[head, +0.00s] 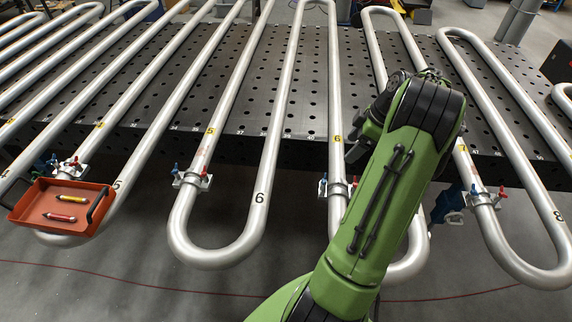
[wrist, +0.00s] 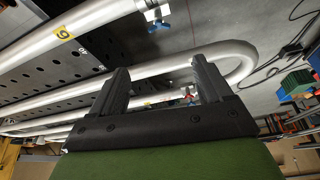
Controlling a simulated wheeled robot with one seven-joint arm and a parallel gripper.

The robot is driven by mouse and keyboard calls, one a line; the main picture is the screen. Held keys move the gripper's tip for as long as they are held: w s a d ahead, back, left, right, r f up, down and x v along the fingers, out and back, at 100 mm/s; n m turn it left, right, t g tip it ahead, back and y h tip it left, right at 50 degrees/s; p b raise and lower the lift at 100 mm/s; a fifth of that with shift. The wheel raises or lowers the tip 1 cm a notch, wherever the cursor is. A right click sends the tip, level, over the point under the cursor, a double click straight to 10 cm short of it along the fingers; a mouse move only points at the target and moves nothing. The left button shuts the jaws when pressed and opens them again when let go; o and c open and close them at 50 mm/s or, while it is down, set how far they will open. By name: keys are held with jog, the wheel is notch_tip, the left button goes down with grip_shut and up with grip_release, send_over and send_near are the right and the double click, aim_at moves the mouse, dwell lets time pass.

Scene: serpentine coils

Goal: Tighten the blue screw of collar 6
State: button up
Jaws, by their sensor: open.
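Collar 6 (head: 338,189) clamps a silver tube below the yellow 6 tag (head: 337,139) in the head view. Its blue screw (head: 322,186) stands on the left and its red screw (head: 354,183) on the right. In the wrist view a yellow tag (wrist: 64,33), seen turned over, lies on a tube. A collar with a blue screw (wrist: 160,23) sits farther along that tube at the top edge, partly cut off. My gripper (wrist: 160,72) is open and empty, its two black fingers apart.
Other collars with red and blue screws sit on neighbouring tubes, such as collar 5 (head: 194,180) and a right-hand collar (head: 485,199). A red tray (head: 30,218) with two pen-like tools is at left. The perforated black table (head: 240,120) lies under the tubes.

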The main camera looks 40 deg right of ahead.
aim_at(324, 180)
jog(key=x, duration=1.6)
jog(key=shift+s+d+f, duration=0.15)
jog(key=shift+d, duration=0.05)
jog(key=c, duration=1.1)
jog(key=shift+o, duration=0.2)
